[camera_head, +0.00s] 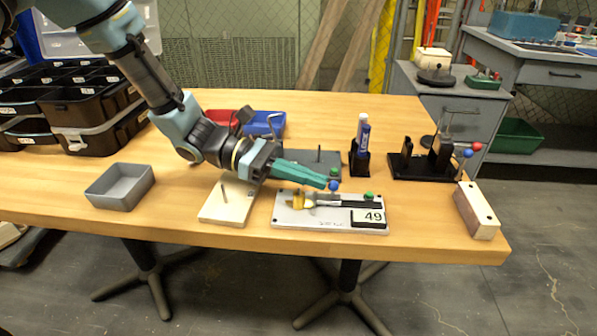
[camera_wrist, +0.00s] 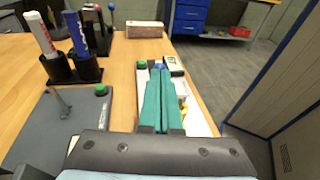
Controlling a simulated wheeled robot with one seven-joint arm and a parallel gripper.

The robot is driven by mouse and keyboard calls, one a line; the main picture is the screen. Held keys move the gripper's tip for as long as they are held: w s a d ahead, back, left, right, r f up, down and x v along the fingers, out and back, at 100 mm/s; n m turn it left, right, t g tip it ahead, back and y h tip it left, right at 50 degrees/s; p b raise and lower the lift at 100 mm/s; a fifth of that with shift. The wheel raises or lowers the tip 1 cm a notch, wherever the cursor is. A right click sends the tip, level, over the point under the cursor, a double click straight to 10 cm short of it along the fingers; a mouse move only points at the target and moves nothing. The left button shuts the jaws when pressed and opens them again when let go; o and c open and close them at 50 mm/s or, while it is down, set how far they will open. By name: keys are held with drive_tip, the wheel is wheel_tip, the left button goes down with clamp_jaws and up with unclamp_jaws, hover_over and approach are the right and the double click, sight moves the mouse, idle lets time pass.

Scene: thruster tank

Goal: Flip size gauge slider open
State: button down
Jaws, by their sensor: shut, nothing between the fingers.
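The size gauge (camera_head: 289,221) is a light plate lying near the table's front edge, with a "49" display (camera_head: 374,217). On it are a yellow piece (camera_head: 297,200), a dark slider bar with a green knob (camera_head: 368,197), and a blue knob (camera_head: 334,186). My gripper (camera_head: 327,180), with teal fingers, is shut and empty at the blue knob, over the gauge's back side. I cannot tell whether it touches the knob. In the wrist view the shut fingers (camera_wrist: 160,72) point along the gauge, hiding part of it. The blue knob (camera_wrist: 157,64) shows at their tips.
A wooden board (camera_head: 228,208) with a pin lies left of the gauge. A grey plate (camera_wrist: 52,133) with a green knob lies behind it. A marker holder (camera_head: 359,162), a black fixture (camera_head: 425,165) and a block (camera_head: 477,210) stand to the right. A grey bin (camera_head: 120,187) is left.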

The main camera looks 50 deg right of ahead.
sight(328, 194)
drive_tip(key=shift+s+d+p, duration=0.15)
drive_tip(key=shift+s+d, duration=0.35)
drive_tip(key=shift+s, duration=0.15)
drive_tip(key=shift+s+d+p, duration=0.15)
drive_tip(key=shift+s+d, duration=0.3)
drive_tip(key=shift+s, duration=0.2)
drive_tip(key=shift+r, duration=0.1)
drive_tip(key=shift+w+r, duration=0.1)
drive_tip(key=shift+w, duration=0.05)
drive_tip(key=p+v, duration=0.1)
drive_tip(key=v, duration=1.3)
drive_tip(key=shift+a, duration=0.2)
drive_tip(key=shift+f, duration=0.2)
